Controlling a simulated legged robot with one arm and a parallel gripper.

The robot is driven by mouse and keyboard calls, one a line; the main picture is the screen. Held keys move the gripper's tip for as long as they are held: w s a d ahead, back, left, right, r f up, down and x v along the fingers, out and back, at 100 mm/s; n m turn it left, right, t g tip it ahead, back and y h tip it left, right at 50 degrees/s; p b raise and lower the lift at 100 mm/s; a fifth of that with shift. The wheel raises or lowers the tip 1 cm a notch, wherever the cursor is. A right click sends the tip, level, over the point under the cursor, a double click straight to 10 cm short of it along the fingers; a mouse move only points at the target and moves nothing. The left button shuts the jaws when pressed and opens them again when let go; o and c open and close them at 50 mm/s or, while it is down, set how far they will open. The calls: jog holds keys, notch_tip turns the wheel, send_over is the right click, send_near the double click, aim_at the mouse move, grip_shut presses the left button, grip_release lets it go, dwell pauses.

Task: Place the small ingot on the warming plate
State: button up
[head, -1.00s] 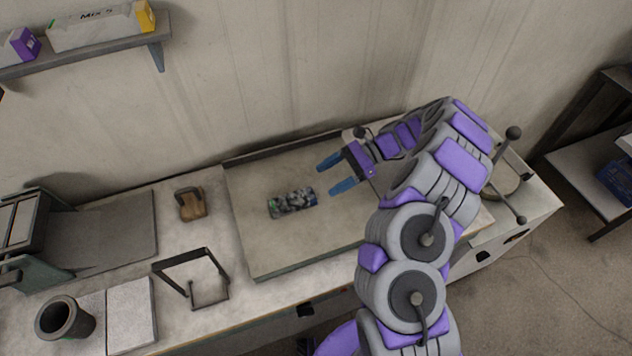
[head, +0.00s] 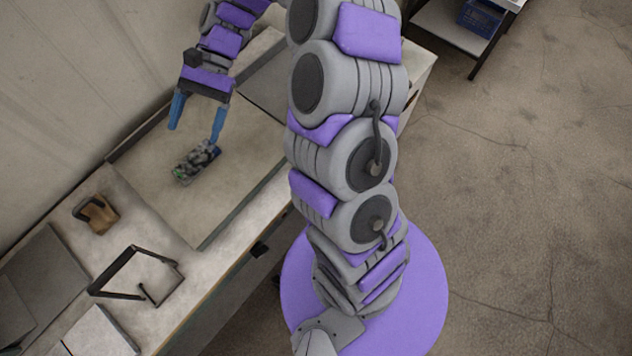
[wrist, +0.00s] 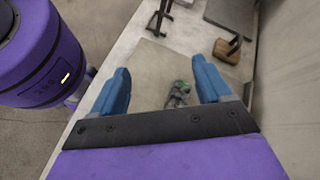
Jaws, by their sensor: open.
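I cannot tell which surface is the warming plate; a dark grey flat sheet (head: 40,285) and a pale square slab (head: 98,335) lie at the left.
A brown block with a dark handle (head: 96,213) stands beside the large slab. The wall borders the bench at the back. Open floor (head: 530,230) lies at the right.

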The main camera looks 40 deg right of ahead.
jog(key=s+d+r+n+t+h, duration=0.1)
jog(key=s+r+n+h, duration=0.15)
jog(key=s, duration=0.45)
jog(key=s+d+r+n+h, duration=0.1)
jog(key=s+r+n+h, duration=0.15)
jog(key=s, duration=0.45)
jog(key=s+d+f+n+t+h, duration=0.2)
jog(key=s+d, duration=0.6)
jog(key=s, duration=0.4)
jog(key=t+h, duration=0.1)
jog(key=h, duration=0.1)
jog(key=shift+s+d+h, duration=0.3)
jog(key=shift+s+d, duration=0.05)
jog(key=shift+d, duration=0.05)
